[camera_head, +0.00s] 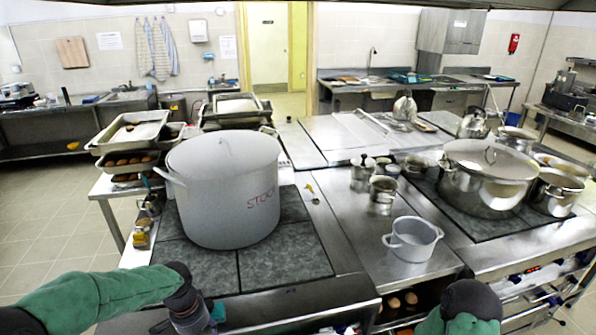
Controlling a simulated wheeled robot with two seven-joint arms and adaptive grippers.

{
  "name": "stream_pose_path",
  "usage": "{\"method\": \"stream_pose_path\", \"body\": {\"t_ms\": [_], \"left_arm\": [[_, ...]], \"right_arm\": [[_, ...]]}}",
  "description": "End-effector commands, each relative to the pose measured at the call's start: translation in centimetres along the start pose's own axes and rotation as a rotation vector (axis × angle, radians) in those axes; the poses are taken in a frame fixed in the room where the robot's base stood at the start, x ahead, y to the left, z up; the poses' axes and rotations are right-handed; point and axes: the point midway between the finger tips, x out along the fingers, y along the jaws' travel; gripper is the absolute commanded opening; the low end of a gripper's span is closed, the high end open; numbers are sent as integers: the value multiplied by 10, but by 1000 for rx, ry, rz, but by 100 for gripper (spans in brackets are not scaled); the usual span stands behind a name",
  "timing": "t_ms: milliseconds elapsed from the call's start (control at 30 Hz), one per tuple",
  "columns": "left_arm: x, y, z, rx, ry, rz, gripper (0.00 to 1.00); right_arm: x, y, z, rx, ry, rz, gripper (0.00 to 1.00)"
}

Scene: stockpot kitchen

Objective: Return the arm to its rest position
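My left arm comes in from the lower left in a green sleeve, and its dark wrist and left gripper (190,314) are at the bottom edge, in front of the stove. The fingers do not show clearly, so I cannot tell whether they are open or shut. A green and dark part of my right arm (465,302) shows at the bottom right edge. The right gripper's fingers are out of sight. The large white stockpot (223,190), marked STOCK, stands upright on the dark stove top (285,265), beyond my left wrist and apart from it.
A small white two-handled pot (412,240) stands on the steel counter (360,225). A large lidded steel pot (487,178) stands on the right cooktop. Small metal canisters (383,190) stand mid-counter. Trays of food (130,135) are at the left. Floor (35,225) at the left is clear.

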Motion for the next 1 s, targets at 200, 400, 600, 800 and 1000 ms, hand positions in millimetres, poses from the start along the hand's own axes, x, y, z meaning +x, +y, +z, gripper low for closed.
{"method": "stream_pose_path", "body": {"t_ms": [200, 400, 600, 800, 1000], "left_arm": [[51, 26, -6, -54, 25, 65, 56], [119, 67, -4, -165, 57, 152, 56], [191, 121, 15, -349, 80, 236, 56], [242, 168, 49, -547, 78, 275, 56], [266, 194, 77, -682, 72, 273, 56]], "right_arm": [[0, 0, 1, 0, -2, 0, 41], [1, 1, 1, 0, -1, 0, 41], [3, 1, 1, 0, -2, 0, 41], [4, 1, 1, 0, -2, 0, 41], [4, 2, 1, 0, -2, 0, 41]]}}
